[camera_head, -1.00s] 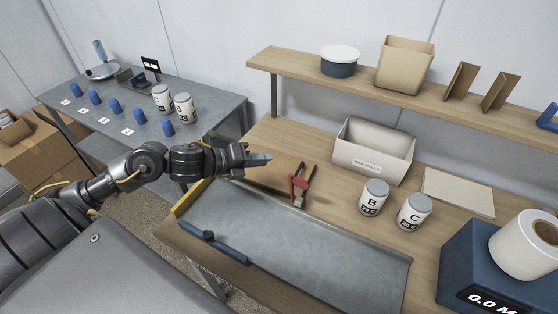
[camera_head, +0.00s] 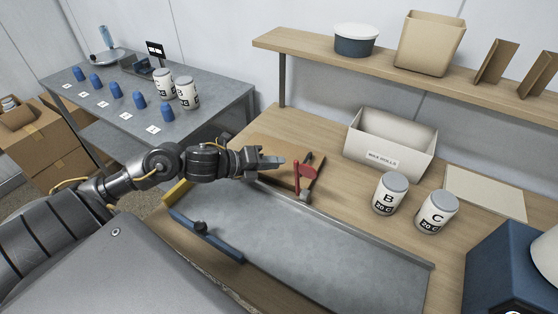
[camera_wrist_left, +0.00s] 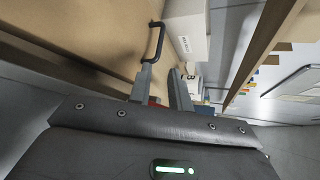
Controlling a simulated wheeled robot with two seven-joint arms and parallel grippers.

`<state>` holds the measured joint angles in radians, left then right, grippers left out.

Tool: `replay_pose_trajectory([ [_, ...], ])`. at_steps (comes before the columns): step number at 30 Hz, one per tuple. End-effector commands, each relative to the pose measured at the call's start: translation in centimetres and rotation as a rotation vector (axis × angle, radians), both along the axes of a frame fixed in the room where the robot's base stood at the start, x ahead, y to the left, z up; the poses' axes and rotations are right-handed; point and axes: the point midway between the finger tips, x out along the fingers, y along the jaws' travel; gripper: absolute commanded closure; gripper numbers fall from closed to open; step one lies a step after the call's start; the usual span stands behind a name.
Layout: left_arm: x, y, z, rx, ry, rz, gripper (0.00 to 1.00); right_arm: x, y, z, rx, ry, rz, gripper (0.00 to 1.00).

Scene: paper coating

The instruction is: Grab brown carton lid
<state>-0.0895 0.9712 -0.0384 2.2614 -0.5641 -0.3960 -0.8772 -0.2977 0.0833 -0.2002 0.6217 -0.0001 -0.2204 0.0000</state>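I cannot pick out a carton lid for certain. A flat brown board (camera_head: 279,148) lies on the wooden bench, partly hidden by my left gripper and a red clamp-like tool. Two folded brown card pieces (camera_head: 497,63) (camera_head: 537,75) stand on the shelf. My left gripper (camera_head: 272,162) is over the board's near part, pointing right, just left of the red tool (camera_head: 307,174). In the left wrist view my left gripper (camera_wrist_left: 161,70) has its fingers apart with nothing held between them. My right gripper is not in view.
A white box (camera_head: 391,149) stands behind two jars (camera_head: 389,197) (camera_head: 436,214). A tan open carton (camera_head: 430,45) and a lidded tub (camera_head: 355,40) stand on the shelf (camera_head: 330,55). Brown boxes (camera_head: 47,138) sit at far left.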

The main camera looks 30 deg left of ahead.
Motion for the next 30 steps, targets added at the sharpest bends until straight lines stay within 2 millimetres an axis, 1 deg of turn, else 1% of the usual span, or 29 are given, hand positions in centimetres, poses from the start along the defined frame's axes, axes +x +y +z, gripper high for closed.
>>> replay_pose_trajectory([
  [3, 1.7, -1.1, -0.3, -0.005, -0.003, -0.002, 0.8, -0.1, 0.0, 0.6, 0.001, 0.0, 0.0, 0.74],
  [6, 2.9, -1.7, -1.0, -0.004, -0.002, -0.001, 0.8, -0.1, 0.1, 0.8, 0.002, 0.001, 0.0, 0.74],
  [9, 3.5, -2.2, -1.5, -0.002, -0.001, -0.003, 0.8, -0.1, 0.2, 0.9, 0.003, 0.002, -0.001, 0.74],
  [16, 4.1, -2.5, -1.8, -0.002, 0.0, -0.004, 0.8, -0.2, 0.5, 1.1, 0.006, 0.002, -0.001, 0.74],
  [21, 6.1, -3.3, -2.6, -0.005, 0.0, -0.002, 0.8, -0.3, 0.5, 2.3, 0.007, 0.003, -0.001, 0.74],
  [24, 7.2, -3.9, -3.3, -0.004, 0.0, -0.002, 0.8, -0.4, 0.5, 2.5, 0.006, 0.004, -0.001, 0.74],
  [27, 7.9, -4.3, -3.7, -0.002, -0.001, -0.003, 0.8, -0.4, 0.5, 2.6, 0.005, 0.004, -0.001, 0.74],
  [30, 8.0, -4.4, -3.9, -0.001, -0.001, -0.004, 0.8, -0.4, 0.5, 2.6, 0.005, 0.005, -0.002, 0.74],
])
